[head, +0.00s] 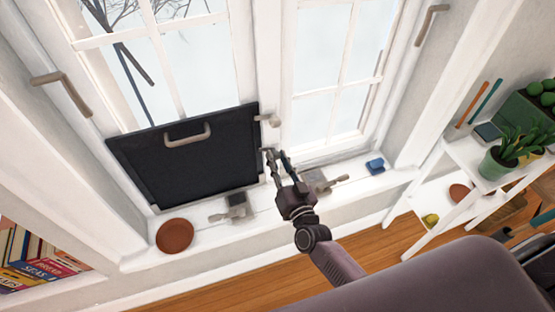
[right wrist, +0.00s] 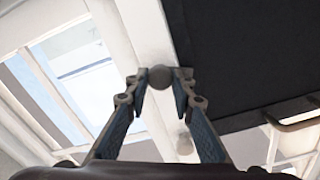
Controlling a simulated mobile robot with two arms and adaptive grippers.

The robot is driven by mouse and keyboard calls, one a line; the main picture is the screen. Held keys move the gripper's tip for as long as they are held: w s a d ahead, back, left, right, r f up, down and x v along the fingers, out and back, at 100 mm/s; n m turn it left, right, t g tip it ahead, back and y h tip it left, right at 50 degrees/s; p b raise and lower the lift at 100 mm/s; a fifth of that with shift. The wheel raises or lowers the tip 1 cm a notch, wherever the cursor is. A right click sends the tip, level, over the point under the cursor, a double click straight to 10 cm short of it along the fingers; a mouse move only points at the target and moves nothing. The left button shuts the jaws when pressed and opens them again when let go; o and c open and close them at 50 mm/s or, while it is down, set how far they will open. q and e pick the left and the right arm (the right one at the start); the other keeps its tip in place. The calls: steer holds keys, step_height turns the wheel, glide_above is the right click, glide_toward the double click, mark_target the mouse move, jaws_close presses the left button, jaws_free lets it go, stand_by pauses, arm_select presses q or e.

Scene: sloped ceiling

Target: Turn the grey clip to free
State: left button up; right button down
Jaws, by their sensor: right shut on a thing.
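A black panel (head: 165,175) with a beige handle (head: 188,135) stands on the sill against the left window. A grey clip (right wrist: 161,77) shows as a round end between my right gripper's fingertips, beside the panel's edge. My right gripper (head: 273,156) reaches the white window post at the panel's right edge; it also shows in the right wrist view (right wrist: 158,82). It is shut on the grey clip, which its fingers mostly hide in the head view. Another light grey clip (head: 269,119) sits higher on the post, by the panel's upper right corner. My left gripper is not in view.
On the sill are a brown dish (head: 174,236), grey metal fittings (head: 236,207) and a blue block (head: 375,166). A white shelf (head: 480,160) with a potted plant (head: 508,152) stands at the right. Books (head: 38,255) stand at the lower left.

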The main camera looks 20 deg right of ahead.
steer(key=m, duration=0.3)
steer(key=m+b, duration=0.1)
steer(key=m, duration=0.2)
steer(key=shift+d+f+m, duration=0.1)
steer(key=shift+f+m, duration=0.1)
steer(key=shift+m, duration=0.1)
steer(key=m+b, duration=0.2)
steer(key=m, duration=0.2)
steer(key=shift+m+b, duration=0.35)
steer(key=shift+m, duration=1.05)
steer(key=c, duration=1.7)
jaws_free()
steer(key=shift+s, duration=0.1)
steer(key=s, duration=1.2)
steer(key=shift+d, duration=0.25)
